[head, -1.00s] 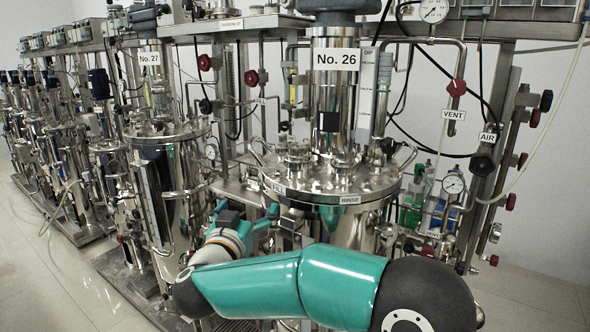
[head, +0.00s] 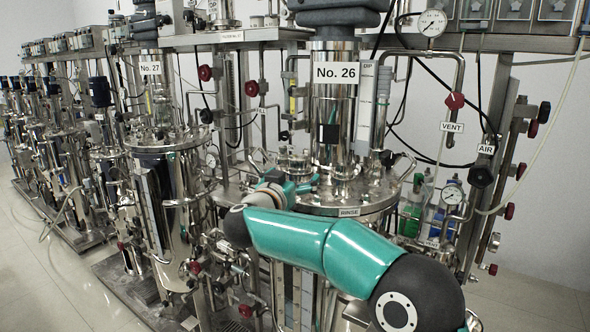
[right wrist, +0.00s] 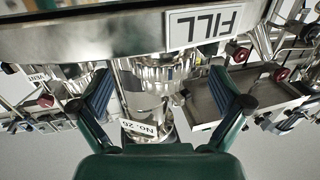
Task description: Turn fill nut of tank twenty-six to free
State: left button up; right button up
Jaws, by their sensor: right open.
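Tank twenty-six (head: 337,130) stands in the middle of the head view, with its number plate on the column. Its lid (head: 345,206) carries shiny metal fittings; the one at the left (head: 293,160) is partly behind my right gripper (head: 311,184). In the right wrist view, the FILL label (right wrist: 210,28) appears upside down on the lid rim. A shiny round metal part (right wrist: 150,76) shows between the spread, empty fingers of my right gripper (right wrist: 160,75); I cannot tell whether it is the fill nut. My left gripper is not in view.
Tank twenty-seven (head: 165,150) stands to the left, with more tanks behind it. A curved handle (head: 403,168) rises from the lid's right side. A red VENT valve (head: 454,101) and a black AIR valve (head: 481,177) are at the right.

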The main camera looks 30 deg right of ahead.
jog(key=shift+x, duration=1.5)
jog(key=shift+a, duration=0.1)
